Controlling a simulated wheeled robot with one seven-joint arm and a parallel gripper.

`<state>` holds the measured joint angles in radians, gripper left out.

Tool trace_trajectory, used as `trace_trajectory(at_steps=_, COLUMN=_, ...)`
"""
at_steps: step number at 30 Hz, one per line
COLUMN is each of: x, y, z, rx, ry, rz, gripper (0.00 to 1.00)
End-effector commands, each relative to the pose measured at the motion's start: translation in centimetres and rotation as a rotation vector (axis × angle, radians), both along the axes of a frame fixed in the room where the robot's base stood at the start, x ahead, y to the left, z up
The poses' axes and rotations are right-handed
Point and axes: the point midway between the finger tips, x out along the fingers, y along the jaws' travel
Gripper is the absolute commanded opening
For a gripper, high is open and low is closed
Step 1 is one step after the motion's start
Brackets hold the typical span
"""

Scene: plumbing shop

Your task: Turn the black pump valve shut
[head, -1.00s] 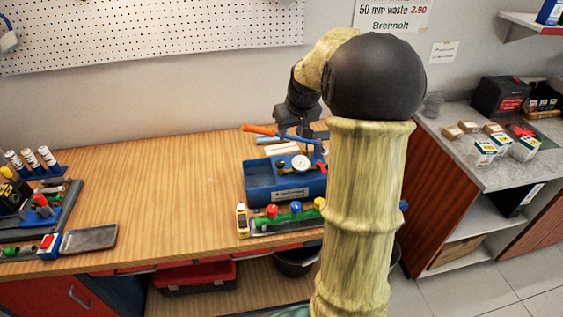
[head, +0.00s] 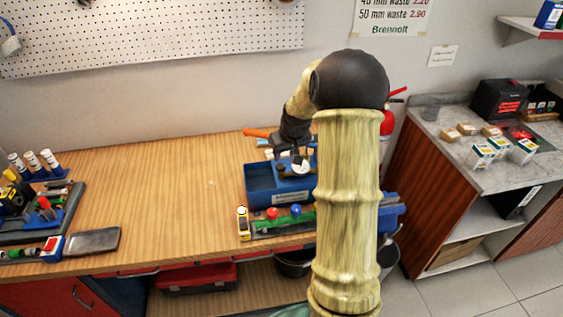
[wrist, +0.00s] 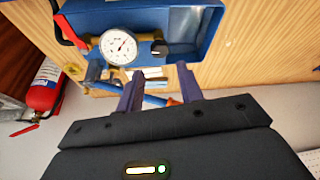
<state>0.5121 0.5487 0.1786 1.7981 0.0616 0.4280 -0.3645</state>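The pump is a blue open-topped box (head: 262,198) on the wooden bench, with a round white gauge (head: 300,168) at its right part. In the wrist view the gauge (wrist: 118,47) sits on brass fittings, and the black valve knob (wrist: 159,49) is beside it. A red handle (wrist: 70,33) is left of the gauge there. My gripper (wrist: 159,86) is open, its two fingers apart with nothing between them. The fingertips point toward the knob and appear short of it, not touching. In the head view my gripper is above the box and the knob cannot be made out.
A rack with coloured knobs (head: 262,226) and a small yellow bottle (head: 242,222) stand in front of the box. An orange-handled tool (head: 258,133) lies behind it. A red fire extinguisher (wrist: 44,92) is near the wall. The bench's middle left (head: 190,190) is clear.

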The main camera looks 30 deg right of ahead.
Motion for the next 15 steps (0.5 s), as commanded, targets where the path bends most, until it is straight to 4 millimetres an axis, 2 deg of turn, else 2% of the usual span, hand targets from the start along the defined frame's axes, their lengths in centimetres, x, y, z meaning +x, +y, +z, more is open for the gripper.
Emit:
trace_trajectory(at_steps=9, x=1.8, y=-0.1, z=-4.5, rx=0.001, ry=0.004, rz=0.000, gripper=0.37)
trace_trajectory(at_steps=15, x=2.7, y=-0.2, z=-6.6, rx=0.001, ry=0.001, rz=0.000, gripper=0.37)
